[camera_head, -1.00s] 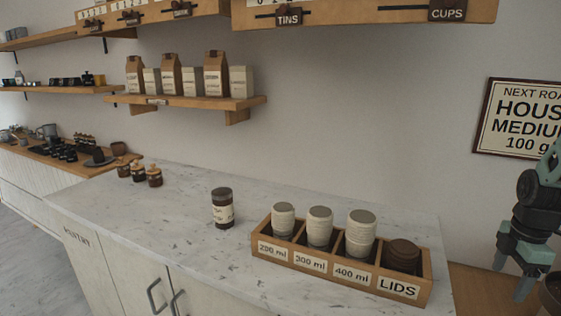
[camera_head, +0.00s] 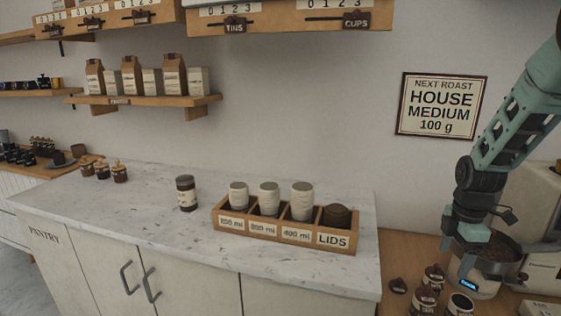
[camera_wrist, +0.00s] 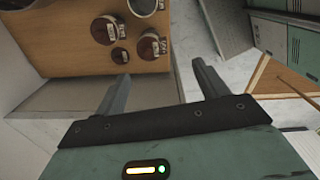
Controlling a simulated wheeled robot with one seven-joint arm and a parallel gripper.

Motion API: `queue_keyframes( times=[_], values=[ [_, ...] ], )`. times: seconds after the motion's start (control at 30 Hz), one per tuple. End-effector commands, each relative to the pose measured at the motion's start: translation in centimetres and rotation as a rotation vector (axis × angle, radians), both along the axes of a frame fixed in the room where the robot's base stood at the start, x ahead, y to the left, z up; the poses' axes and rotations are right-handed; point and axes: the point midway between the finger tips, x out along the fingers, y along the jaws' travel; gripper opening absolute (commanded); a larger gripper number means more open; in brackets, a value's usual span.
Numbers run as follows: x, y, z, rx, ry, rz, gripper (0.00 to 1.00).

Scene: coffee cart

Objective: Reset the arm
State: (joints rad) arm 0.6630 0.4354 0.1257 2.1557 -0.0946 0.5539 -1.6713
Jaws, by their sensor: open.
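My gripper (camera_wrist: 160,92) is open in the wrist view, with two grey fingers spread apart and nothing between them. In the head view my arm comes down at the right, and its end hangs in front of a round bowl of dark beans (camera_head: 492,250). The exact fingertip positions are hard to make out there. The wrist view shows the wooden counter (camera_wrist: 75,40) beyond the fingers, with several dark-topped labelled jars on it, one of them a jar (camera_wrist: 150,46) near the counter edge.
A cream machine (camera_head: 538,215) stands at the right beside my arm. Labelled jars (camera_head: 424,300) stand below my gripper. A wooden cup holder (camera_head: 275,232) and a dark jar (camera_head: 187,193) stand on the marble counter (camera_head: 120,210). A sign (camera_head: 441,105) hangs on the wall.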

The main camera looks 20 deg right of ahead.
Motion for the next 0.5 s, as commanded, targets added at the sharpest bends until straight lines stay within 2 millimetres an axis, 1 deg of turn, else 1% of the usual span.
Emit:
queue_keyframes(
  times=[0.03, 0.17, 0.27, 0.37, 0.47, 0.5],
  values=[
    [0.3, 0.9, 0.0, 0.002, -0.002, -0.002, 0.73],
    [0.9, 2.9, 0.4, 0.006, -0.006, -0.023, 0.73],
    [1.3, 4.9, 0.8, 0.011, -0.009, -0.040, 0.73],
    [1.7, 7.4, 1.2, 0.016, -0.012, -0.064, 0.73],
    [1.8, 10.7, 1.6, 0.023, -0.014, -0.094, 0.73],
    [1.8, 12.1, 1.9, 0.026, -0.015, -0.107, 0.73]
  ],
)
